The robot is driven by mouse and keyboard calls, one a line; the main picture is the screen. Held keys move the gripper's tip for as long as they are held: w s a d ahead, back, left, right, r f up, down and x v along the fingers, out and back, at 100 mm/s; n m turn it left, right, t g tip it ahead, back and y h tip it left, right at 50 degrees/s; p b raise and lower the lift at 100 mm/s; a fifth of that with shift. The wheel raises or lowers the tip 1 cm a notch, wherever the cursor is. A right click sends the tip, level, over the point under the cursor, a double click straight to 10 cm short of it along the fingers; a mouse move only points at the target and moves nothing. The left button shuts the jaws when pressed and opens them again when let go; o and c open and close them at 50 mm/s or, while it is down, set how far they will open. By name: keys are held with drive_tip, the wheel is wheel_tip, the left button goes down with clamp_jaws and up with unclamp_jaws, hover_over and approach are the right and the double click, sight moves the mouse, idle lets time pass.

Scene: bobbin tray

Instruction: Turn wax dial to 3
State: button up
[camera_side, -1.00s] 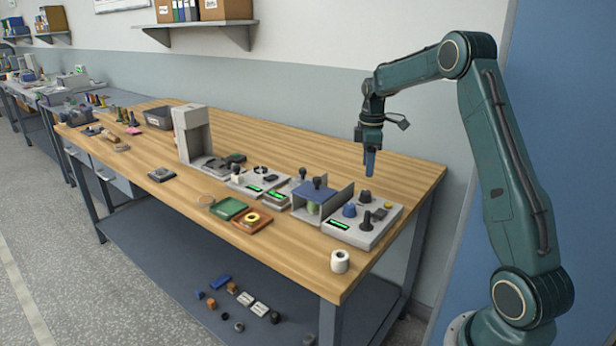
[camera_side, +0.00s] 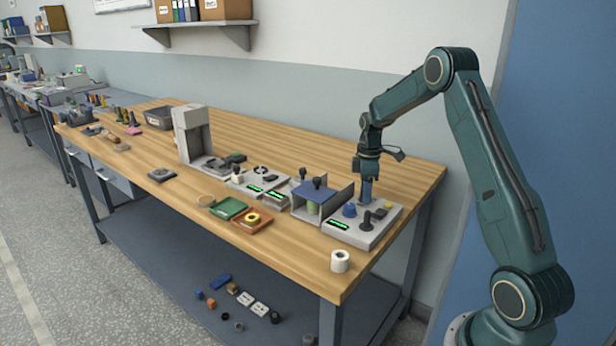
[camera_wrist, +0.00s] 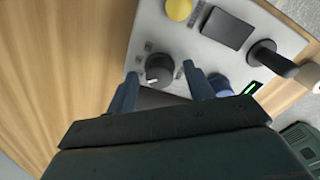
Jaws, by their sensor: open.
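A dark grey dial (camera_wrist: 158,68) with a pale pointer mark sits on a light grey control panel (camera_wrist: 142,30). Small marks surround it, but they are too small to read. My gripper (camera_wrist: 160,80) is open, its two blue fingers on either side of the dial in the wrist view. I cannot tell whether they touch it. In the side view my gripper (camera_side: 366,198) points down low over the back of the panel (camera_side: 345,236), and it hides the dial there.
A blue knob (camera_side: 349,210) and a black upright lever (camera_side: 367,221) stand close by on the panel, with a green-lit display (camera_side: 339,225). A yellow round part (camera_wrist: 178,9) shows in the wrist view. A blue-topped fixture (camera_side: 310,191) stands left of the panel.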

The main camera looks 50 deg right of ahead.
drive_tip(key=c, duration=1)
drive_tip(key=shift+m, duration=0.5)
drive_tip(key=m, duration=0.7)
drive_tip(key=shift+r, duration=0.1)
drive_tip(key=m, duration=0.4)
drive_tip(key=shift+d, duration=0.1)
drive_tip(key=shift+m, duration=2)
drive_tip(key=shift+o, duration=0.2)
